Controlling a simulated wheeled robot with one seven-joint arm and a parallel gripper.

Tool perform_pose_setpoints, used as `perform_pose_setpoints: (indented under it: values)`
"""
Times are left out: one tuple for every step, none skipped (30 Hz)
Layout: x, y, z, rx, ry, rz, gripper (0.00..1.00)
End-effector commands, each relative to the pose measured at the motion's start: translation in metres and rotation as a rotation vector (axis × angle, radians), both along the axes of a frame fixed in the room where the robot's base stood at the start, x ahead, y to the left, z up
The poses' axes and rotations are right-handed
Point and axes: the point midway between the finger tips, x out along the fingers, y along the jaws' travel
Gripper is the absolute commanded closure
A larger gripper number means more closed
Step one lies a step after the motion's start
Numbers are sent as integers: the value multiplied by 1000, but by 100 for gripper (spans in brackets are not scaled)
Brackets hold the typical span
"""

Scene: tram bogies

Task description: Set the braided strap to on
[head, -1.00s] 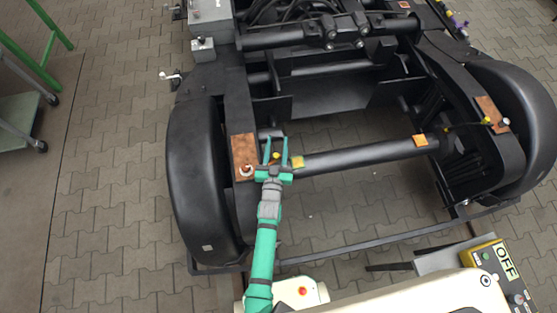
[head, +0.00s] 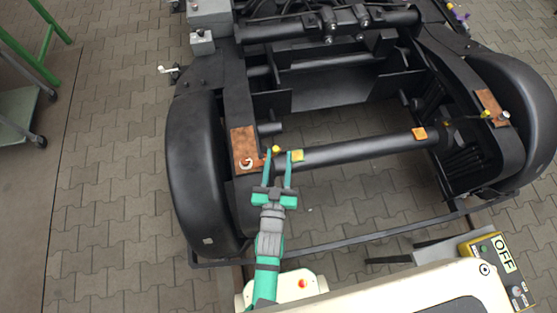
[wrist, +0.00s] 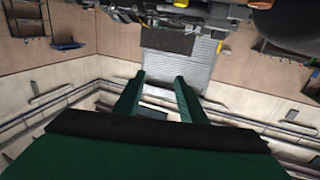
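My gripper (head: 279,156) is open and empty. Its two green fingers stand apart near the left end of a black cross tube, at the right edge of the left copper plate (head: 243,148). A yellow knob (head: 276,149) shows between the fingertips; contact cannot be told. A white ring-like part (head: 247,163) sits on the plate's near end. At the right, another copper plate (head: 487,105) has a yellow-tipped part (head: 485,114) and a thin dark lead beside it. I cannot make out any braid. The wrist view shows the open fingers (wrist: 158,78) with nothing between them.
The black bogie frame (head: 340,245) surrounds an open gap over paving. Black wheel covers (head: 195,180) flank it. A yellow box marked OFF (head: 490,262) stands lower right. A grey box (head: 202,42) sits at upper left.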

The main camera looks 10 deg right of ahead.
Motion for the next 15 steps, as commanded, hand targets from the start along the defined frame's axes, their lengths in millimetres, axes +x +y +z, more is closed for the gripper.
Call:
perform_pose_setpoints:
  values:
    - [-3,1,1,0,0,0,62]
    - [-5,1,2,0,0,0,62]
    - [-6,1,3,0,0,0,62]
    - [-7,1,3,0,0,0,62]
    - [-8,1,4,0,0,0,62]
    - [-8,1,4,0,0,0,62]
    - [-9,1,4,0,0,0,62]
    - [-9,2,4,0,0,0,62]
    - [-9,1,4,0,0,0,62]
    - [-9,2,4,0,0,1,62]
    - [-8,2,4,0,0,1,62]
    - [-8,2,4,0,0,1,62]
    - [-8,2,4,0,0,1,62]
    - [-8,2,4,0,0,1,70]
    - [-8,1,2,3,3,0,79]
